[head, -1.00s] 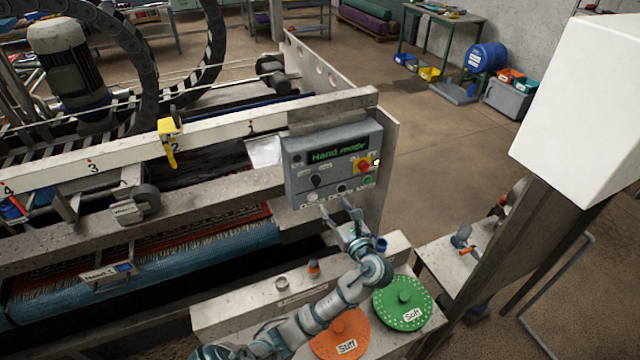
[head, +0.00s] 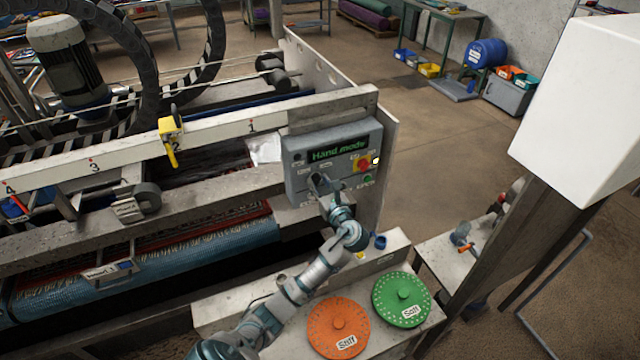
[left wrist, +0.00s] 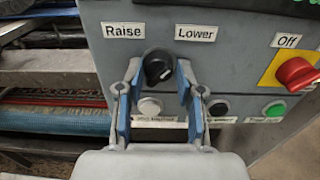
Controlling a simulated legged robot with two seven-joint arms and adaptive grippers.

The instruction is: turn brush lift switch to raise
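The brush lift switch (left wrist: 158,68) is a black rotary knob on the grey control panel (head: 297,175), between a "Raise" label (left wrist: 124,31) at its left and a "Lower" label (left wrist: 196,33) at its right. In the head view the left gripper (head: 324,186) covers the knob's area. My right gripper is not in view.
A red switch (left wrist: 297,73) on a yellow plate sits right of the knob. White (left wrist: 150,107), black (left wrist: 218,108) and green (left wrist: 275,109) buttons lie below. Orange "Stiff" (head: 338,322) and green "Soft" (head: 402,299) discs rest on the bench. A white box (head: 580,95) stands at right.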

